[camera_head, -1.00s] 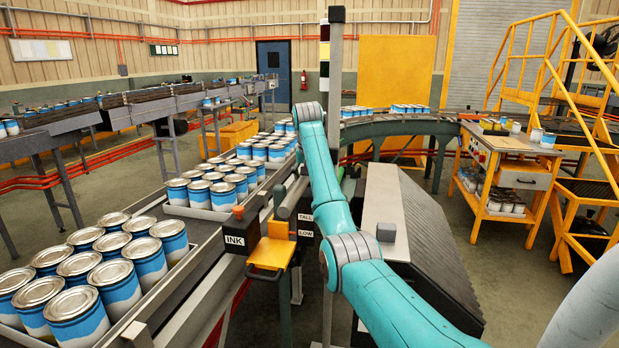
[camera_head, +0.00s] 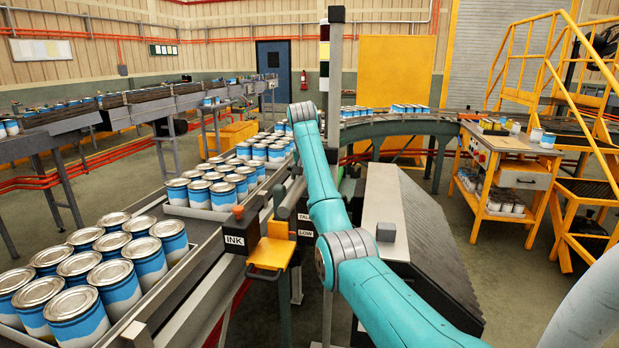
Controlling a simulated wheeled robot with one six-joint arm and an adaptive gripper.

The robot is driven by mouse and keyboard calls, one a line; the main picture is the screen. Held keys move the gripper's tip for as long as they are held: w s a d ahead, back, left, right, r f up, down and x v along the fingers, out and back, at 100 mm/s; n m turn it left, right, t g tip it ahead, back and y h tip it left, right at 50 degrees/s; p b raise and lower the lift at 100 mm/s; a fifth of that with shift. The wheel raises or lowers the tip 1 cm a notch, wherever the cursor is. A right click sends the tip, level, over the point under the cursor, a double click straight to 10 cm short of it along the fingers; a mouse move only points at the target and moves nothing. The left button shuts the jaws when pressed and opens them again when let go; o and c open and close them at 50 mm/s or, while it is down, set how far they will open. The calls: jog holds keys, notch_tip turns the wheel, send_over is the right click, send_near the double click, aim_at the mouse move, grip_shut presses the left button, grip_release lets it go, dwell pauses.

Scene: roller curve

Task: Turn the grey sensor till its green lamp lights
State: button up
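My teal arm (camera_head: 325,190) reaches forward from the lower right, past the post, towards the conveyor. My gripper is not in view; the far arm joint (camera_head: 303,112) hides what lies beyond it. I cannot pick out the grey sensor or its green lamp for certain; my arm may cover them. A dark box with an orange top and the label INK (camera_head: 235,240) stands at the conveyor's near edge. A TALL label (camera_head: 303,217), partly covered by my arm, sits above a LOW label (camera_head: 304,234) beside a yellow bracket (camera_head: 271,250).
Blue-and-white cans in trays (camera_head: 185,212) stand on the roller conveyor (camera_head: 205,262) at left. A grey ribbed slope (camera_head: 430,240) lies right of my arm. A yellow cart (camera_head: 510,175) stands farther right.

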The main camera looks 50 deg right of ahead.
jog(key=shift+v, duration=3.75)
